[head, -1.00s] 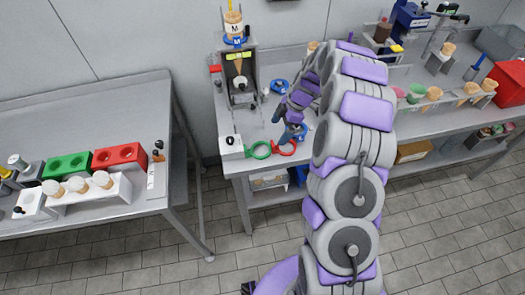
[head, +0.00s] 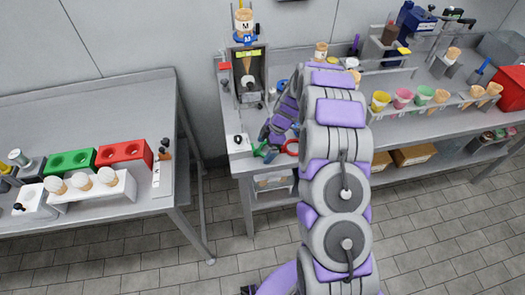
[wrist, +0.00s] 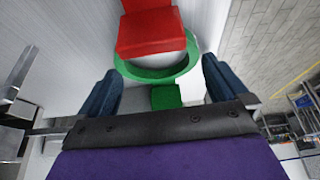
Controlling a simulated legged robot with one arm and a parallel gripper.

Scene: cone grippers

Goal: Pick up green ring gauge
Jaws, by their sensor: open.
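The green ring gauge shows in the wrist view (wrist: 152,77) as a green ring with a green block (wrist: 166,97) on its near side. My gripper (wrist: 160,66) is open, with one blue finger on each side of that green block. I cannot tell whether a finger touches it. A red block (wrist: 152,32) covers part of the ring's far side in this view. In the head view my gripper (head: 268,152) is low over the bench's front left corner and hides most of the green ring. The red ring (head: 291,147) lies just right of it.
A white box (head: 238,143) stands left of the gripper, and a grey stand (head: 249,75) with a cone rises behind. Colored cups and cones line a rack (head: 425,107) at right. A separate table (head: 90,110) stands at left, with a floor gap between.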

